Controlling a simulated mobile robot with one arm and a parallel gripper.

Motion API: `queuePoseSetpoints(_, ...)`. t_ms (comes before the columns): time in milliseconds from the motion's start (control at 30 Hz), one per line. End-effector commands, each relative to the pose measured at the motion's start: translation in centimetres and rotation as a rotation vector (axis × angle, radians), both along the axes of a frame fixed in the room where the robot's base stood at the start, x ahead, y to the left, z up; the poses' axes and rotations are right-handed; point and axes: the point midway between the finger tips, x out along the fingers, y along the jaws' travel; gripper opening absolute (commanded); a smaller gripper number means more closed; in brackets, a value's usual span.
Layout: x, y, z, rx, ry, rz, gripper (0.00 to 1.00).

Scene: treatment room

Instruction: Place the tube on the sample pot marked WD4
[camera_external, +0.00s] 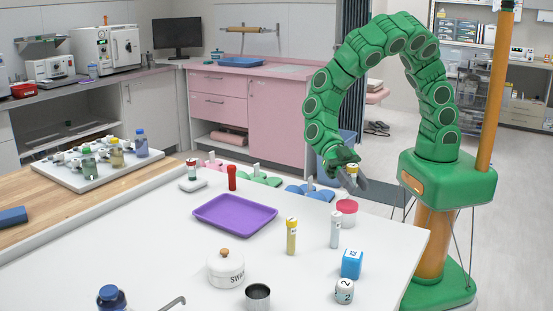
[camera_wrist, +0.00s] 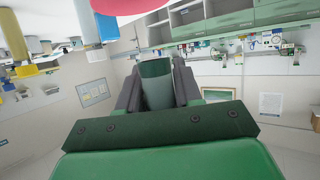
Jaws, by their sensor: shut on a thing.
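My gripper (camera_external: 360,182) is shut on a tube (camera_external: 353,170) with a yellowish cap, held above the table's far right side. The fingers cover much of the tube. In the wrist view a dark green-grey cylinder (camera_wrist: 156,84) sits between my gripper's two fingers (camera_wrist: 156,98). A pot with a pink-red lid (camera_external: 347,206) stands on the table just below my gripper; its lid shows at the top of the wrist view (camera_wrist: 132,4). The held tube appears above the pot and apart from it. I cannot read a WD4 marking on any pot.
A pale tube (camera_external: 335,230) and a yellow tube (camera_external: 291,238) stand upright near the pot. A purple tray (camera_external: 235,224) lies left.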

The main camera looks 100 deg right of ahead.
Motion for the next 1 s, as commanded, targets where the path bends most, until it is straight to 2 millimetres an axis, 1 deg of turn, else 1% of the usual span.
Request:
queuePoseSetpoints(367,0.7,0.4,-1.0,0.001,0.001,-0.001,0.05)
queuePoseSetpoints(600,0.7,0.5,-3.5,0.003,0.004,-0.002,0.05)
queuePoseSetpoints(700,0.7,0.4,-4.0,0.001,0.001,0.000,0.05)
queuePoseSetpoints(1000,0.7,0.4,-4.0,0.000,0.000,-0.001,0.05)
